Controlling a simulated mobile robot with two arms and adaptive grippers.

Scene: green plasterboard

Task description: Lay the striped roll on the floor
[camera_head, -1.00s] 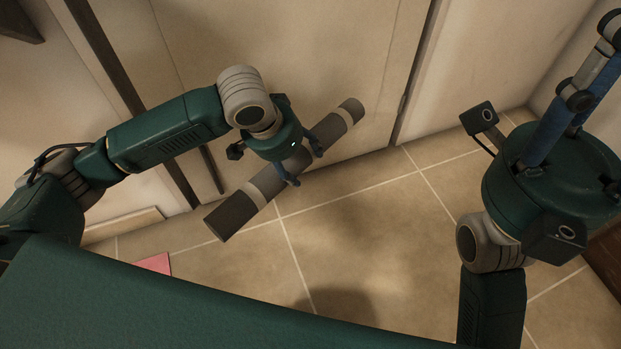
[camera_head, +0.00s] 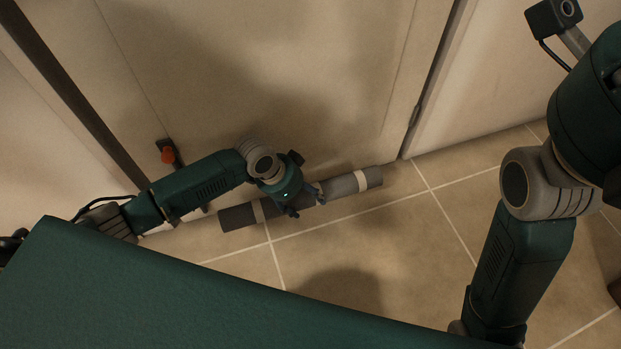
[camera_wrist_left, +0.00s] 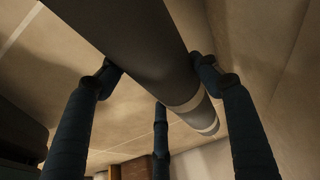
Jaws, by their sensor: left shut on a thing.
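The striped roll (camera_head: 345,186) is a dark grey cylinder with pale bands near its ends. It shows in the head view low by the foot of the door, lying roughly level and slightly tilted in the picture. My left gripper (camera_head: 304,202) is shut on its middle. In the left wrist view the roll (camera_wrist_left: 150,55) runs between the fingers of the left gripper (camera_wrist_left: 160,85). I cannot tell whether the roll touches the tiled floor (camera_head: 400,240). My right arm shows at the right, but its fingers are out of the picture.
A pale door (camera_head: 260,70) stands close behind the roll. An orange-red item (camera_head: 168,156) on a dark bar shows at the door's left. Tiled floor in front of the roll and to its right is clear.

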